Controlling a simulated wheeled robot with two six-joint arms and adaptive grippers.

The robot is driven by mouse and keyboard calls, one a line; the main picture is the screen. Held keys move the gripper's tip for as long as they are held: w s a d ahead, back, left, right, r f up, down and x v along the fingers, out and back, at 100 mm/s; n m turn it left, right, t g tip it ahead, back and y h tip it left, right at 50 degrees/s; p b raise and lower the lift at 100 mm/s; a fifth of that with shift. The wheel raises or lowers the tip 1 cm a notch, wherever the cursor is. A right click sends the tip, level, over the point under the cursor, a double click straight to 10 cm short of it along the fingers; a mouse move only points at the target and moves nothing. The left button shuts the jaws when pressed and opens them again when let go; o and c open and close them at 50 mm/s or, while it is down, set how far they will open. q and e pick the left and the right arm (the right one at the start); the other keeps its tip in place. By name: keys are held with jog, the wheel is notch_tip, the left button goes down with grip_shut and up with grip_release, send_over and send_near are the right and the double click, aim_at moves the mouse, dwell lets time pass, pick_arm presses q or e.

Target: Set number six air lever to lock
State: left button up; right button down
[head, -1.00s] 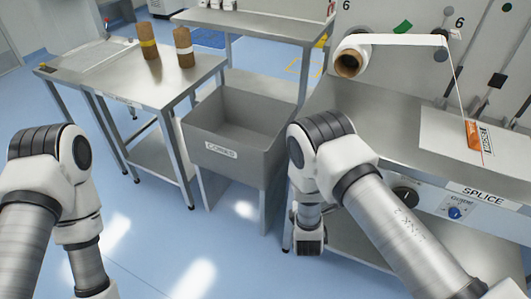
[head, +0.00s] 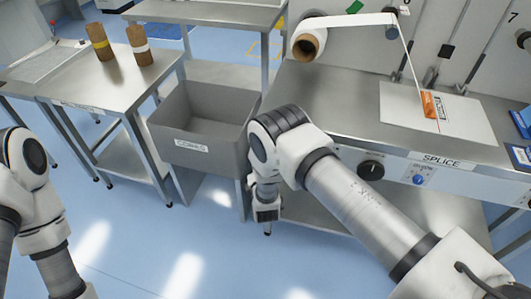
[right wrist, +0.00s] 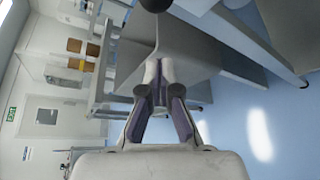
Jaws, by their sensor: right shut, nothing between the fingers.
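The back panel of the splice station shows vertical slots with dark knobs along the top right of the head view. A black knob (head: 447,51) sits on one slot, and another slotted lever (head: 430,76) stands lower left of it. My right gripper (right wrist: 158,78) is shut and empty in the right wrist view, well away from the panel. My left gripper is out of view; only its arm shows at the left edge.
The splice table (head: 345,92) holds a white sheet with an orange item (head: 428,104). A film roll (head: 309,42) hangs above it. A grey cores bin (head: 200,130) and a steel table (head: 88,78) with two brown cores stand left. Blue floor is open in front.

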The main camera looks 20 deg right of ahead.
jog(key=w+d+p, duration=0.1)
jog(key=d, duration=0.1)
jog(key=w+d+r+p, duration=0.1)
jog(key=p, duration=0.1)
jog(key=shift+w+d, duration=0.35)
